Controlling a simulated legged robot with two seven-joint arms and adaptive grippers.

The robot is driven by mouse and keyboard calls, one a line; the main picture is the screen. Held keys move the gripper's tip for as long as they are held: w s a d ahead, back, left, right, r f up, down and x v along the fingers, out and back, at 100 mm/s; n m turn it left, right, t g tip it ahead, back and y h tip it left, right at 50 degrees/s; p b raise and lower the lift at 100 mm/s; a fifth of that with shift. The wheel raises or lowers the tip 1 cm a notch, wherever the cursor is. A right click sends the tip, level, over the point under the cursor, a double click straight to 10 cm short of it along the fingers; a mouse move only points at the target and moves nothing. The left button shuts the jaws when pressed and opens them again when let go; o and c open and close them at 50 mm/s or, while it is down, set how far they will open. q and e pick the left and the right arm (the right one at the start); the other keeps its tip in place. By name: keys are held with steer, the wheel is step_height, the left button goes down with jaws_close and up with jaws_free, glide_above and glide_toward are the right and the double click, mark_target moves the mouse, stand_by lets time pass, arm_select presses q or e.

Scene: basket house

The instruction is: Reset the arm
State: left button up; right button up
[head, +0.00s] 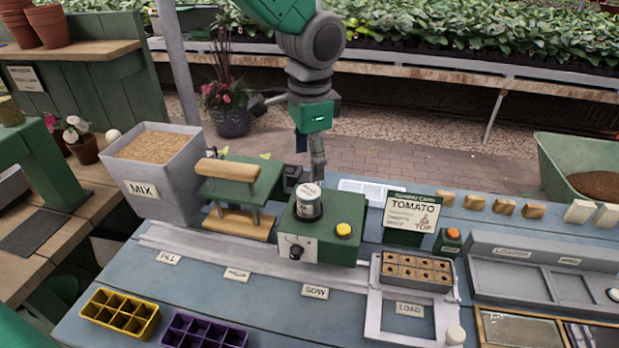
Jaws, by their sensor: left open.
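My left gripper (310,158) hangs from the arm that enters at the top middle. It points down and is open, and I see nothing held in it. Its fingers are just behind and above a green machine box (325,236) on the blue bench. The box carries a white-topped round container (308,201), a yellow button (343,230) and a dark knob. I cannot tell whether the fingertips touch anything. My right gripper is not in view.
A grey MIX bin (182,188) and a green press with wooden handles (228,177) stand left of the box. A brown cell tray (417,270) sits in the LOAD frame at right. Yellow (120,312) and purple (205,329) trays lie in front. A TOMATO sign (412,214) stands behind.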

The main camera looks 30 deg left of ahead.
arm_select(q)
steer(key=shift+r, duration=0.95)
steer(key=shift+r, duration=0.1)
